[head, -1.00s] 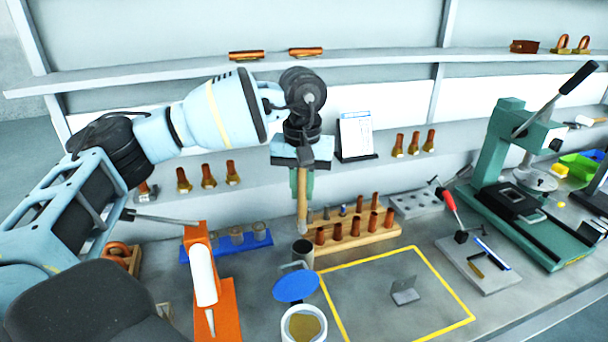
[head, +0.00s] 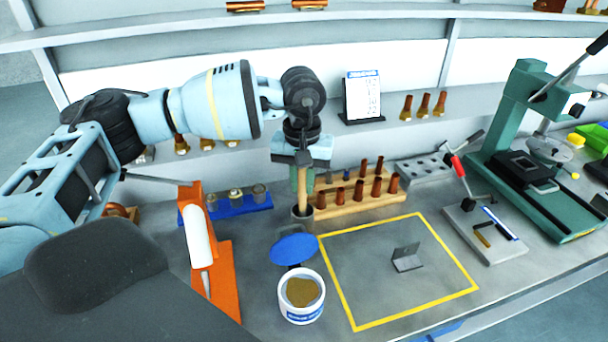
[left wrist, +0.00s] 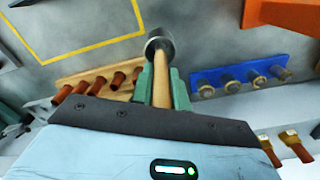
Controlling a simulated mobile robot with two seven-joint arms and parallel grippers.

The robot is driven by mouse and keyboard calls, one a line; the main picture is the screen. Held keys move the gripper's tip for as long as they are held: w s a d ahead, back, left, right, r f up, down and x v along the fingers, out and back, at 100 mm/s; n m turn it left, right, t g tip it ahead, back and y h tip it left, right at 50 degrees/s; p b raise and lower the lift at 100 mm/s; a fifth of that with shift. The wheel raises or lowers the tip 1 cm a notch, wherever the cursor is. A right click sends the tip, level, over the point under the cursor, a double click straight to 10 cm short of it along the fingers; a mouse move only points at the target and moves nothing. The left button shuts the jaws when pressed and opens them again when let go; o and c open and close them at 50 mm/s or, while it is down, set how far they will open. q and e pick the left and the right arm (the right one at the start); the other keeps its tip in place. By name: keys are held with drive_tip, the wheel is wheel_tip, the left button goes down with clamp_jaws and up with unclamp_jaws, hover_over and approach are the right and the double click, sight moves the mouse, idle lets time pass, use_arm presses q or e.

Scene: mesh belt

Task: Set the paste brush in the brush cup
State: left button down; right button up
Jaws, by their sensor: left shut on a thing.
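My left gripper (head: 302,186) is shut on the paste brush (head: 302,197), holding it by its wooden handle, nearly upright. The grey brush cup (head: 302,216) stands on the bench directly below. The brush's lower end goes into the cup's mouth and is hidden there; I cannot tell whether it touches the bottom. In the left wrist view the brush (left wrist: 163,75) runs from between the green fingers (left wrist: 163,98) to the dark round cup (left wrist: 156,42). My right gripper is not in view.
A wooden rack (head: 360,206) of copper fittings stands close right of the cup. A blue rack (head: 228,203) and orange stand (head: 212,270) are left. An open paste tub (head: 302,312) with a blue lid (head: 294,248) is in front. The yellow-outlined area (head: 370,237) is mostly clear.

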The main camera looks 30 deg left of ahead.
use_arm(q)
drive_tip(key=c, duration=1.3)
unclamp_jaws()
